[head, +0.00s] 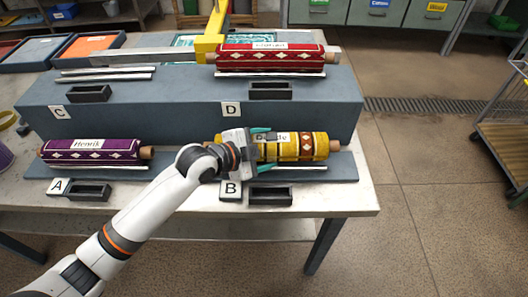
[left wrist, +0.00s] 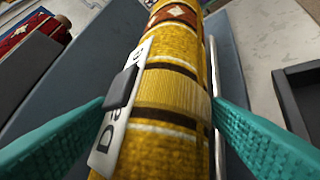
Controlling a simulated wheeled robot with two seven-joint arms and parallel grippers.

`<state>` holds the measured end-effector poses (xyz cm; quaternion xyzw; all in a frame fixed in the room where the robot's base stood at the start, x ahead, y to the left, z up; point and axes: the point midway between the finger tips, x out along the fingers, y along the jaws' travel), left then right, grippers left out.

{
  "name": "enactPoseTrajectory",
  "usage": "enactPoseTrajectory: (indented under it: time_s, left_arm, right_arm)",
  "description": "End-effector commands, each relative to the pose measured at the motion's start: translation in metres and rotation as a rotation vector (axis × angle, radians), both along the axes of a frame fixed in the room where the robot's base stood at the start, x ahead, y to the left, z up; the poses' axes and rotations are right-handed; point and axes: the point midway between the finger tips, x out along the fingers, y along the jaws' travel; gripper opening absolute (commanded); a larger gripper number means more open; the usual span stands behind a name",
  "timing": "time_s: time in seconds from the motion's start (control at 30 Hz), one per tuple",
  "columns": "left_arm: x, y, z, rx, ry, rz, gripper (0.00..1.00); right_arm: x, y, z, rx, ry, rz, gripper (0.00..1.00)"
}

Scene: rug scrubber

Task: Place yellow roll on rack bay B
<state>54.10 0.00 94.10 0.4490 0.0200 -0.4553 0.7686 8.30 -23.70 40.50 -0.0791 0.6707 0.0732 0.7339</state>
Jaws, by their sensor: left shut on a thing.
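The yellow roll (head: 320,146), with dark bands, a red patterned band and a white name label, lies lengthwise over bay B of the grey rack (head: 345,168), the front right bay. My left gripper (head: 264,149) is shut on the yellow roll near its left part. In the left wrist view, its teal fingers (left wrist: 160,102) stand on both sides of the roll (left wrist: 172,112). A metal rail runs beside the roll there. I cannot tell whether the roll rests on the rails. The B sign (head: 230,190) is in front. My right gripper is not in view.
A purple roll (head: 75,151) lies in bay A, left. A red roll (head: 270,60) lies in bay D on the raised step behind. Bay C holds bare rails (head: 105,75). A yellow bracket (head: 208,42) stands behind. Small black trays (head: 270,195) sit before the bays.

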Motion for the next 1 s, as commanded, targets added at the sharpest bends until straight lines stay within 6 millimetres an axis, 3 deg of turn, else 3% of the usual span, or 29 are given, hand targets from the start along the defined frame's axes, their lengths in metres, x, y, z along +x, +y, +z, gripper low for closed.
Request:
enactPoseTrajectory:
  time_s: [0.1, 0.3, 0.33, 0.47, 0.77, 1.0]
  left_arm:
    - [0.0, -0.001, -0.014, -0.004, -0.001, 0.001, 0.31]
    - [0.0, -0.001, -0.017, -0.004, -0.004, -0.001, 0.31]
    - [0.0, 0.0, -0.019, -0.001, 0.001, 0.0, 0.73]
    - [0.0, 0.0, -0.019, -0.001, 0.001, 0.0, 0.94]
    - [-0.001, 0.001, -0.018, 0.0, 0.0, 0.0, 0.94]
    - [-0.02, 0.024, -0.005, 0.002, -0.002, -0.001, 0.94]
  right_arm:
    - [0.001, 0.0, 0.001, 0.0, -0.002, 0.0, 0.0]
    - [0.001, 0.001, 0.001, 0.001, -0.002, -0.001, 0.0]
    - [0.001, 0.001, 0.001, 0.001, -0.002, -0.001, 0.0]
    - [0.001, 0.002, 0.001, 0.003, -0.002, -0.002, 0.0]
    - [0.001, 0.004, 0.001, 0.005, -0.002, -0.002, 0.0]
    - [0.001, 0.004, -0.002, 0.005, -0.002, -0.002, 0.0]
